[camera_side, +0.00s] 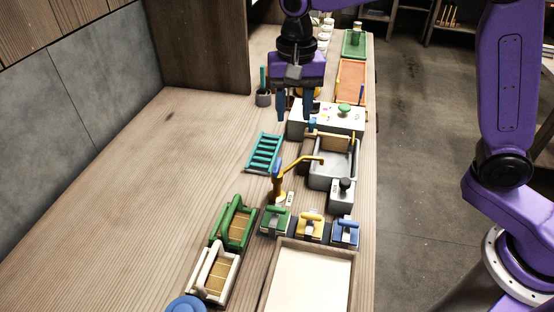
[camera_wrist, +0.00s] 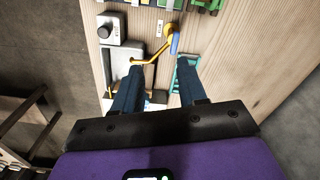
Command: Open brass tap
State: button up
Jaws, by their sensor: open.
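The brass tap (camera_side: 276,187) stands on the wooden worktop, its golden spout reaching right over a grey basin (camera_side: 320,180). A blue handle (camera_side: 277,166) is at its top. In the wrist view the tap (camera_wrist: 155,53) lies just beyond my fingertips, and its blue handle (camera_wrist: 175,43) is at the spout's right end. My gripper (camera_side: 294,110) is open and empty, with its fingers pointing down. It is above the worktop, farther back than the tap and not touching it. In the wrist view its two dark blue fingers (camera_wrist: 160,68) are well apart.
A teal rack (camera_side: 264,152) lies left of the tap. A white panel with a green knob (camera_side: 344,108) is behind the basin. A grey block with a black knob (camera_side: 344,190) and several coloured clamp-like blocks (camera_side: 310,227) stand in front. The worktop's left side is clear.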

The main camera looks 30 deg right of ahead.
aim_at(277, 164)
jog(key=w+m, duration=0.4)
jog(key=w, duration=0.1)
jog(key=f, duration=1.2)
jog(key=a+f, duration=0.1)
jog(key=f, duration=0.4)
jog(key=shift+s+f, duration=0.15)
jog(key=shift+f, duration=0.25)
grip_shut()
